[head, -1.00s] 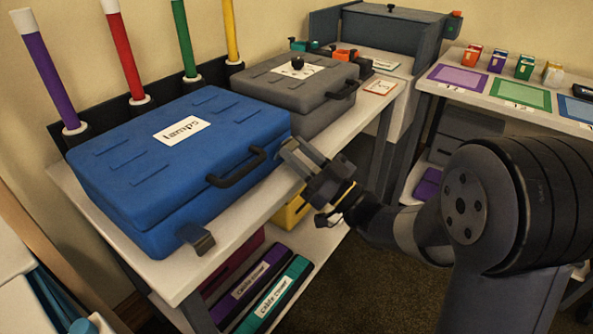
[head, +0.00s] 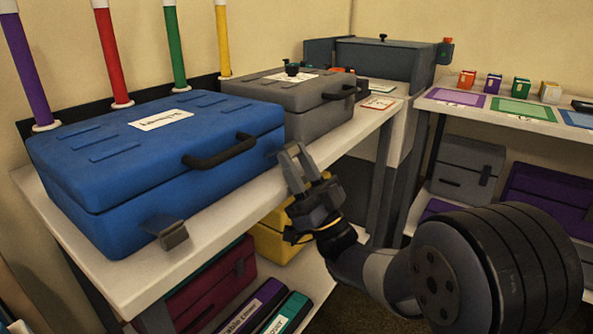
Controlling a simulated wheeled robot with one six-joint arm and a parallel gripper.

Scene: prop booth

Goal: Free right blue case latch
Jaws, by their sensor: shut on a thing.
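The blue case (head: 150,190) lies with its lid down on the white-topped bench, its black handle (head: 219,152) on the front. Its left latch (head: 168,232) sticks out from the front, swung away from the case. My gripper (head: 294,160) is at the right end of the case's front, shut on the right latch. The fingers hide that latch almost wholly, so its angle cannot be told.
A grey case (head: 290,100) stands behind the blue one. Colored tubes stand along the wall, a red one (head: 113,55) among them. A yellow case (head: 272,240) and binders (head: 250,308) are on the shelf below. Another table (head: 500,112) is at right.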

